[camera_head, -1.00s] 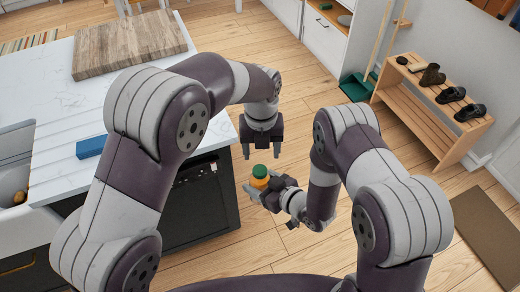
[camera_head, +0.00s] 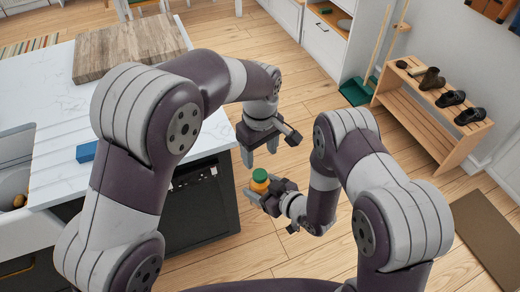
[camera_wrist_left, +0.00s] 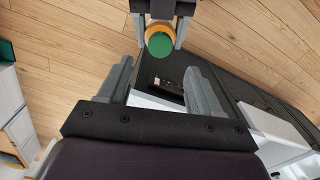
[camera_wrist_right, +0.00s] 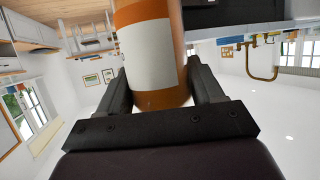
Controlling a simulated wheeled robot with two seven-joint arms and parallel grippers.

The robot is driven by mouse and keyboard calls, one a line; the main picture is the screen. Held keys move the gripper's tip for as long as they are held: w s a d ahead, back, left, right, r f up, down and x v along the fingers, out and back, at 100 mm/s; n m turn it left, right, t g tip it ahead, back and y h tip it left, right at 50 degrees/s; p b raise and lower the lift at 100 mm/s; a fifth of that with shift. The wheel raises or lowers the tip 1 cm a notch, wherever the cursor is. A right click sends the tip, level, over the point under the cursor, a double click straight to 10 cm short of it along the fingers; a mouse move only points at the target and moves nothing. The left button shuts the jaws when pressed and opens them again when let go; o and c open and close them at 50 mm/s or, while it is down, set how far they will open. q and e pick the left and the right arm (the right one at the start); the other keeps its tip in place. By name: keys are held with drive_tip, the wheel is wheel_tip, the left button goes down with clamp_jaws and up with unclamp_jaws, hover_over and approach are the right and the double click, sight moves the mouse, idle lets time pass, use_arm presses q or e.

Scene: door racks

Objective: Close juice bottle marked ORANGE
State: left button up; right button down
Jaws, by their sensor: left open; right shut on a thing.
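The orange juice bottle (camera_head: 259,186) has a green cap (camera_head: 260,175) on its top. My right gripper (camera_head: 262,195) is shut on the bottle and holds it up in the air beside the counter. In the right wrist view the bottle (camera_wrist_right: 150,50) stands between the fingers, with a blank-looking white label. No lettering is readable. My left gripper (camera_head: 260,157) is open and empty, just above the bottle and apart from it. In the left wrist view the green cap (camera_wrist_left: 160,45) shows beyond the open fingers. Whether the cap is seated tightly cannot be told.
A white counter (camera_head: 70,120) with a wooden board (camera_head: 130,45) and a blue block (camera_head: 87,151) is at the left. A dark appliance front (camera_head: 205,200) lies close to the grippers. A wooden shoe rack (camera_head: 430,110) stands at the right. Floor between is clear.

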sight(260, 174)
use_arm(q)
drive_tip(key=shift+n, duration=0.8)
drive_tip(key=shift+f, duration=4)
drive_tip(key=shift+c, duration=0.3)
drive_tip(key=c, duration=1.1)
